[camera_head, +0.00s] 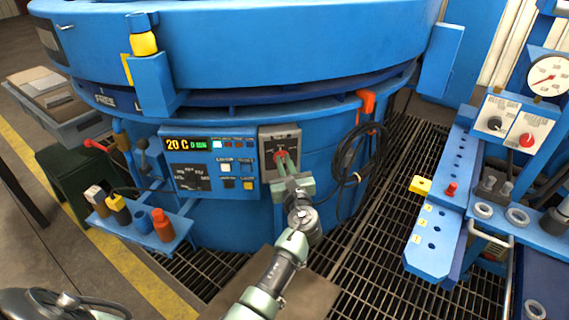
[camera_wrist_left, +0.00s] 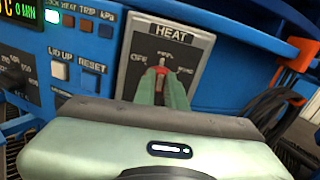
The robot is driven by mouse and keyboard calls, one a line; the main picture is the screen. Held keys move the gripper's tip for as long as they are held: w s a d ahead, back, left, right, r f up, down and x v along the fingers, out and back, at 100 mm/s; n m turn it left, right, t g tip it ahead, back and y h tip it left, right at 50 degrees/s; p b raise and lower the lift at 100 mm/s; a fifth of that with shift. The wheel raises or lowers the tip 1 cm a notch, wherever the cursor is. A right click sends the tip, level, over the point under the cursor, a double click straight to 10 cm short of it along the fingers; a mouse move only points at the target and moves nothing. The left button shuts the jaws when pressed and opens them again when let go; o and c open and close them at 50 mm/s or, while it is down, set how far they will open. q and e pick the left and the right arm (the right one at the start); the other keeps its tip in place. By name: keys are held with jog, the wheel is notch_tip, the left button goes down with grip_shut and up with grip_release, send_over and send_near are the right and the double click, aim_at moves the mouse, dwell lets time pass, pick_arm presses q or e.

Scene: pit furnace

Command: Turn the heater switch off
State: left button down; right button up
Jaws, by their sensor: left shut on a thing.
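The heater switch is a red knob (camera_wrist_left: 160,70) on a grey plate labelled HEAT (camera_wrist_left: 190,45), with OFF printed at the left of the knob. In the head view the plate (camera_head: 280,135) sits on the front of the blue furnace, right of the control panel. My left gripper (camera_head: 281,158) reaches up to it from below, and its green fingers (camera_wrist_left: 162,85) are shut on the red knob. The fingers cover much of the knob, so its exact pointing direction is hard to tell. My right gripper is not in view.
The control panel (camera_head: 207,160) has a lit display reading 20 C. A black cable coil (camera_head: 360,155) hangs right of the switch. A blue shelf (camera_head: 182,232) with tools stands at the left. A blue bench (camera_head: 432,240) is at the right. Floor grating lies between.

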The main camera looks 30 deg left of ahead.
pick_arm(q)
jog(key=shift+s+a+f+n+b, duration=0.1)
jog(key=shift+n+b, duration=0.45)
jog(key=shift+n, duration=1)
jog(key=shift+s+a+f+n+b, duration=0.15)
jog(key=shift+n+b, duration=0.45)
jog(key=shift+n, duration=0.9)
jog(key=shift+s+a+f+n+b, duration=0.1)
jog(key=shift+n+b, duration=0.45)
jog(key=shift+n, duration=1)
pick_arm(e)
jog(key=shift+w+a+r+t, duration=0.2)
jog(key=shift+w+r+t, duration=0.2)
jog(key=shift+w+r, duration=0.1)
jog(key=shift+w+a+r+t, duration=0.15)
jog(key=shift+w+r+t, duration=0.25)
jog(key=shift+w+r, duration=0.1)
pick_arm(q)
jog(key=c, duration=1.5)
grip_release()
jog(key=shift+o, duration=0.2)
jog(key=shift+r, duration=0.1)
